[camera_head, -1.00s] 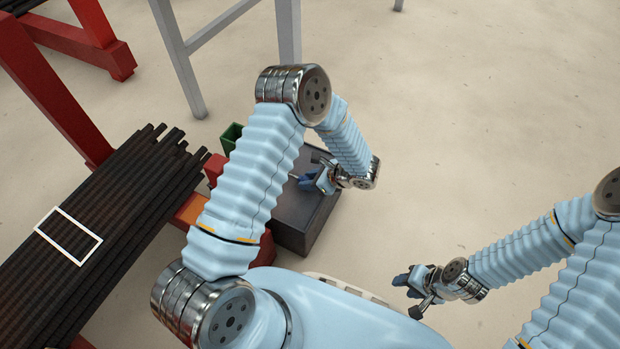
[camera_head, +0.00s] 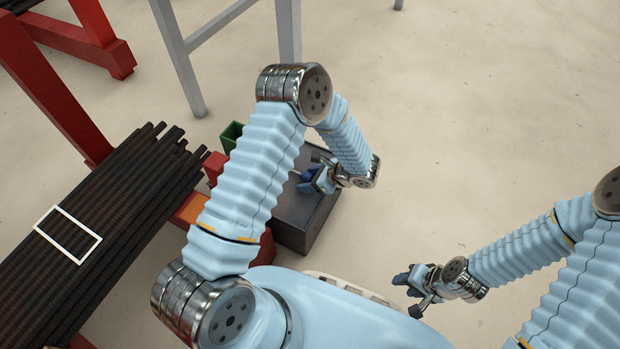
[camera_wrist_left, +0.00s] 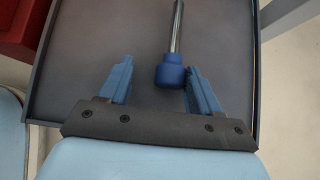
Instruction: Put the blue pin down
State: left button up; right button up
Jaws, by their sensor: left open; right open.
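The blue pin (camera_wrist_left: 171,76) has a blue head and a metal shank. In the left wrist view it lies on the grey surface of a dark box-like stand (camera_wrist_left: 80,60), its shank pointing away from me. My left gripper (camera_wrist_left: 158,82) is open, its two blue fingers apart. The pin's head is between the fingertips, close to the right finger; I cannot tell whether they touch. In the head view my left gripper (camera_head: 307,181) is over the stand (camera_head: 305,228), beside the pin's pale shank. My right gripper (camera_head: 408,283) is open and empty over the floor at the right.
A stack of dark bars (camera_head: 100,215) lies at the left, with a white rectangular outline over it. A red frame (camera_head: 45,90) and a grey leg (camera_head: 180,60) stand behind. A green bin (camera_head: 231,135) is beside the stand. The floor (camera_head: 470,130) at the right is clear.

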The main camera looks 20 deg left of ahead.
pick_arm(q)
jog(key=shift+d+r, duration=0.1)
jog(key=p+v, duration=0.1)
jog(key=v, duration=1.2)
jog(key=shift+d+r, duration=0.2)
jog(key=shift+s, duration=0.1)
jog(key=s+f+n+h+p, duration=0.2)
jog(key=s+n+h+p, duration=0.2)
jog(key=s+n+h, duration=0.2)
jog(key=s+f+n+h+p, duration=0.2)
jog(key=s+n+h+p, duration=0.3)
jog(key=s+n, duration=0.6)
jog(key=d+n+h, duration=0.1)
jog(key=n+h, duration=0.1)
jog(key=n, duration=0.1)
jog(key=shift+s+h, duration=0.25)
jog(key=shift+h, duration=0.05)
jog(key=shift+a+n, duration=0.3)
jog(key=shift+n, duration=0.2)
jog(key=shift+c, duration=0.2)
